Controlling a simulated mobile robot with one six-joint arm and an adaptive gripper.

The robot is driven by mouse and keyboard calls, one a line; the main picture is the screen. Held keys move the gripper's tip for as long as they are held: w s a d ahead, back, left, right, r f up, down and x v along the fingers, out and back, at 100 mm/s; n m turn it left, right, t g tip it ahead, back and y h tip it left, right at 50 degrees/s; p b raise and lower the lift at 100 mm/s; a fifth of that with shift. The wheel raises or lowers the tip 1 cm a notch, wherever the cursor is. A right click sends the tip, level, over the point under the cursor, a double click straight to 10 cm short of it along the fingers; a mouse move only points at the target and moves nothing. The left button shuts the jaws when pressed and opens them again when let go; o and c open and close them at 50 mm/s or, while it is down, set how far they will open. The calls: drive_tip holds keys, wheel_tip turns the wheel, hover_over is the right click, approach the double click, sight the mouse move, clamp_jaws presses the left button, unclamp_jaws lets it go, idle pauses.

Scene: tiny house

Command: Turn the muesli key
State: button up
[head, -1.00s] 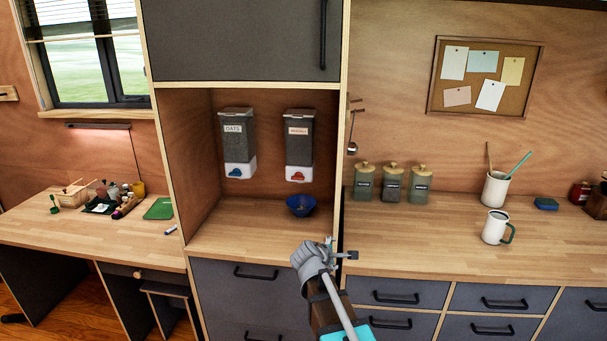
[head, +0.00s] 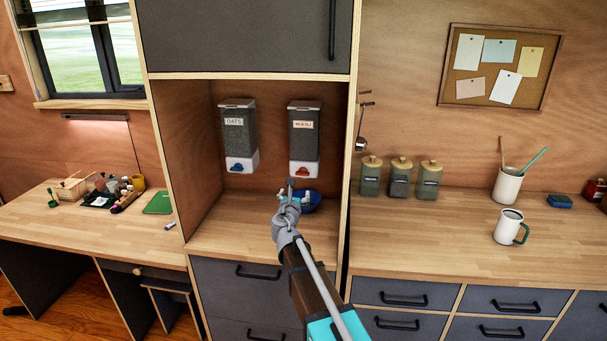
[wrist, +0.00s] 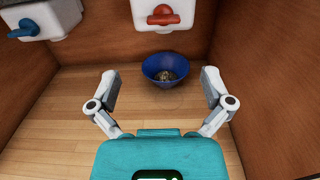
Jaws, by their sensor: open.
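The muesli dispenser (head: 304,136) hangs on the back wall of the niche, its label reading MUESLI. Its red key (head: 302,168) is on the white base at the bottom, and the key also shows at the top of the wrist view (wrist: 163,15). A blue bowl (head: 312,203) stands on the niche counter below, partly hidden by my gripper in the head view; the wrist view shows some food in the bowl (wrist: 165,65). My gripper (head: 291,187) is open and empty, in front of and below the red key. In the wrist view its fingers (wrist: 160,88) are wide apart, touching nothing.
The oats dispenser (head: 238,136) with a blue key hangs to the left. Wooden side walls bound the niche, and a dark cabinet (head: 250,35) hangs above. Several canisters (head: 400,180) and a white mug (head: 509,227) stand on the right counter.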

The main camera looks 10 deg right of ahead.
sight(302, 175)
drive_tip(key=x, duration=1.4)
drive_tip(key=shift+s+d, duration=0.15)
drive_tip(key=shift+d, duration=0.1)
drive_tip(key=c, duration=1)
